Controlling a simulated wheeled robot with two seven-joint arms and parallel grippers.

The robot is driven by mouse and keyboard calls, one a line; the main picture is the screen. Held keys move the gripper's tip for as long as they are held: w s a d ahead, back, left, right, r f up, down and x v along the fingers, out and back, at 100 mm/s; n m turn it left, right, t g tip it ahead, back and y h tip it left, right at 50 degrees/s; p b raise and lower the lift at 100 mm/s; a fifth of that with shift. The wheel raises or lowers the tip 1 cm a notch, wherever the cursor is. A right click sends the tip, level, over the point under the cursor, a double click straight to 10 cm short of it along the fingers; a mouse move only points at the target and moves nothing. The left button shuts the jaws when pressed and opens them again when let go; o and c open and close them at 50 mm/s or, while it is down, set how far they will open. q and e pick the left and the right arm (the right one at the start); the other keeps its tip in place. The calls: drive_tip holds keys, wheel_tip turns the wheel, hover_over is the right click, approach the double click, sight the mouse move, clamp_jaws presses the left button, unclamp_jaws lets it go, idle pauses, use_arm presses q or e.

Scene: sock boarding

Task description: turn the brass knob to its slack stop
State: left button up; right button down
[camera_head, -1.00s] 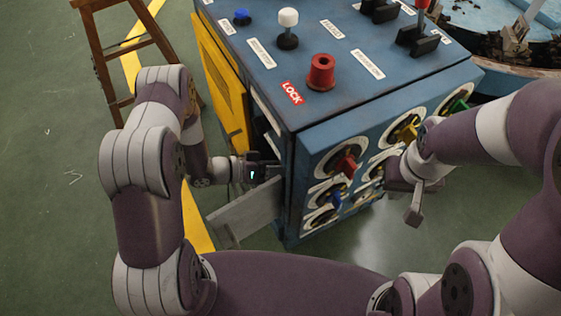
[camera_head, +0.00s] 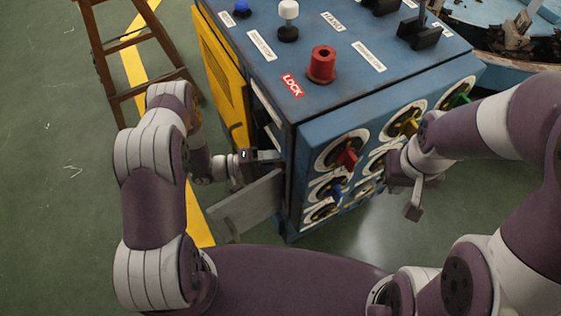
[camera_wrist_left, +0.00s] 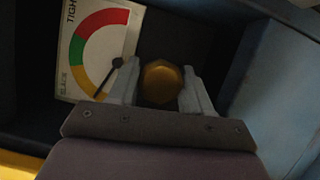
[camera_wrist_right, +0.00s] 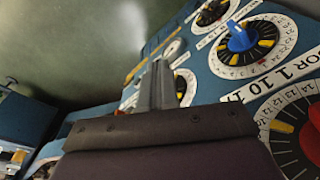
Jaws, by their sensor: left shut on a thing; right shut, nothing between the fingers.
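The brass knob (camera_wrist_left: 162,84) sits in the dark recess of the cabinet, in the left wrist view. My left gripper (camera_wrist_left: 160,74) is shut on it, one finger on each side. Beside it is a gauge (camera_wrist_left: 88,45) with red, green and yellow bands, marked TIGHT and SLACK. Its black needle (camera_wrist_left: 106,78) points down-left into the yellow, near the slack end. In the head view my left gripper (camera_head: 270,156) reaches into the cabinet's left side, and the knob is hidden. My right gripper (camera_head: 414,206) is shut and empty in front of the dial panel.
The blue cabinet (camera_head: 300,100) carries a red knob (camera_head: 322,65), a white-topped knob (camera_head: 288,15) and black levers on top. A grey open flap (camera_head: 245,207) hangs below my left gripper. Dials (camera_wrist_right: 240,40) cover the front. A wooden ladder (camera_head: 115,55) stands at left.

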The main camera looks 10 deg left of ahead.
use_arm(q)
drive_tip(key=n+t+h+b, duration=0.1)
drive_tip(key=n, duration=0.3)
drive_tip(key=shift+w+f, duration=0.1)
drive_tip(key=shift+w, duration=0.05)
drive_tip(key=shift+n+t+h+b, duration=0.4)
drive_tip(key=shift+n+t, duration=0.3)
drive_tip(key=shift+n, duration=1)
drive_tip(key=o, duration=1)
drive_tip(key=shift+a, duration=0.1)
drive_tip(key=v, duration=1.2)
drive_tip(key=shift+a+f+p, duration=0.15)
drive_tip(key=shift+a+p, duration=0.1)
drive_tip(key=shift+p, duration=0.15)
